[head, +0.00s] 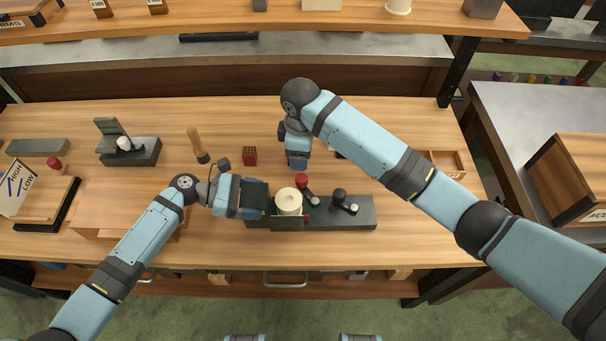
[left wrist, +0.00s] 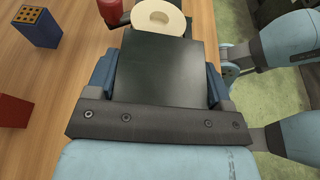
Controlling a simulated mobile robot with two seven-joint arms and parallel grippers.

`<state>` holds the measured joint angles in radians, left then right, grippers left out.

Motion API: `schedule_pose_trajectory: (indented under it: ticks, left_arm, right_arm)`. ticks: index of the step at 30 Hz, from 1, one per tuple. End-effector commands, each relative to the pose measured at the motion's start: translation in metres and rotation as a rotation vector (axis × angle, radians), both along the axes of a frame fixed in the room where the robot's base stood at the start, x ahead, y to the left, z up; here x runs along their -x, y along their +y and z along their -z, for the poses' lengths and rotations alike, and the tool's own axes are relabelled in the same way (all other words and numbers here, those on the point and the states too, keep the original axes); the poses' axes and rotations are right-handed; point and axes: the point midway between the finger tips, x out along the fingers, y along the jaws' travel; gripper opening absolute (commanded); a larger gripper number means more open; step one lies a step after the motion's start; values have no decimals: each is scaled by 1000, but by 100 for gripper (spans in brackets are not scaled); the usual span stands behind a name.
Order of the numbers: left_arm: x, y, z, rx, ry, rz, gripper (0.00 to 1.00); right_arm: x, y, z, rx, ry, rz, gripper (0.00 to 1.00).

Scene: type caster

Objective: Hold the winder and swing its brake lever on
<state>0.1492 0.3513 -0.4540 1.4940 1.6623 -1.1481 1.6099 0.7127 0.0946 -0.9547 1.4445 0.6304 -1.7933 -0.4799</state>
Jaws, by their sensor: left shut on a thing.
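The winder has a long dark base (head: 345,212) lying along the front of the bench, with a cream spool (head: 288,202) near its left end. A lever with a red knob (head: 302,181) stands just right of the spool, and another lever with a black knob (head: 339,196) is further right. My left gripper (head: 256,198) is shut on the dark block at the winder's left end; in the left wrist view its blue fingers flank this block (left wrist: 160,70). My right gripper (head: 298,158) hangs behind the spool and red knob, apart from them; its finger opening is not clear.
A small red block (head: 249,156) and a wooden-handled tool (head: 198,146) lie behind my left arm. A grey fixture (head: 140,153) stands further left. The back of the bench is mostly clear.

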Motion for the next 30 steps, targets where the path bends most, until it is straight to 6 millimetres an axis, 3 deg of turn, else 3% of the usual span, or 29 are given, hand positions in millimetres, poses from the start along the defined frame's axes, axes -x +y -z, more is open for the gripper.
schedule_pose_trajectory:
  ticks: [5, 6, 9, 19, 30]
  left_arm:
    - [1, 0, 0, -1, 0, 1, 50]
    - [1, 0, 0, -1, 0, 1, 81]
    - [0, 0, 0, -1, 0, 1, 100]
    - [0, 9, -2, -1, 0, 0, 100]
    - [2, 80, -23, -3, 1, 1, 100]
  right_arm:
    - [0, 0, 0, 0, 0, 0, 60]
    - [0, 0, 0, 0, 0, 0, 60]
    - [0, 0, 0, 0, 0, 0, 60]
    - [0, 0, 0, 0, 0, 0, 60]
    - [0, 0, 0, 0, 0, 0, 60]
